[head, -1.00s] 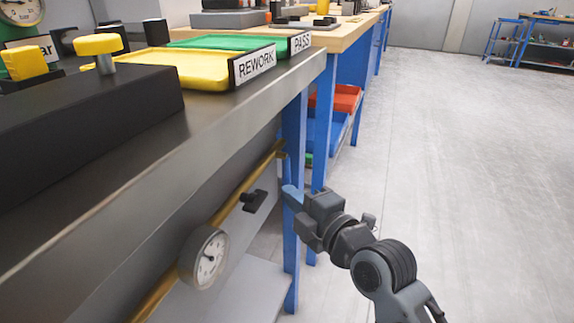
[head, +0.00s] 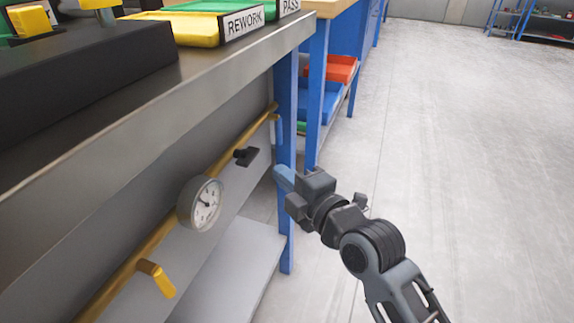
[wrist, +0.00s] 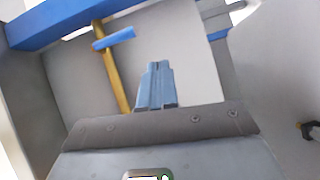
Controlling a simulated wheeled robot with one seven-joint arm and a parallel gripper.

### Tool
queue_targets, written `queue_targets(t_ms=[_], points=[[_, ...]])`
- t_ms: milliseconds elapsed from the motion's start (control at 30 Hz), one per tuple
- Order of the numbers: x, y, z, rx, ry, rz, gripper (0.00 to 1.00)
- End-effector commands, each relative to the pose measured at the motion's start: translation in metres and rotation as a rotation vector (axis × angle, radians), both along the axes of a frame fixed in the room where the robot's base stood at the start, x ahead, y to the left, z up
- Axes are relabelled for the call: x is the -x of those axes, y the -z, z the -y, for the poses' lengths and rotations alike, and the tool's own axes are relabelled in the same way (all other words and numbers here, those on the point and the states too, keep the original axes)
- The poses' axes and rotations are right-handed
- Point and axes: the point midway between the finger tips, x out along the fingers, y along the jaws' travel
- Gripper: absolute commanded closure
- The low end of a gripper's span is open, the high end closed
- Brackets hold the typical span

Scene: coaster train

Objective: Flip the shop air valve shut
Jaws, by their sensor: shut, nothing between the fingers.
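A brass pipe (head: 160,235) runs along the panel under the bench. It carries a yellow lever (head: 158,279) at the near end, hanging down at a slant, and a black handle (head: 246,156) farther along. In the wrist view a blue lever (wrist: 115,40) lies across a brass pipe (wrist: 109,68). I cannot tell which handle is the shop air valve. My gripper (head: 283,178) is shut and empty, beside the blue bench leg, right of the black handle and apart from it. In the wrist view its blue fingertips (wrist: 155,68) are right of and below the blue lever, not touching it.
A round gauge (head: 201,203) sits on the pipe between the yellow lever and black handle. The steel bench top (head: 130,115) overhangs the pipe. A blue leg (head: 286,215) and grey lower shelf (head: 240,260) are close by. The floor on the right (head: 455,170) is clear.

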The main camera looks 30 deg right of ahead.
Motion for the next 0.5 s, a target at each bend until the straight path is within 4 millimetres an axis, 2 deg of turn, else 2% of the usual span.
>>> queue_targets(t_ms=[500], points=[[0.074, 0.008, 0.011, 0.000, -0.001, -0.002, 1.00]])
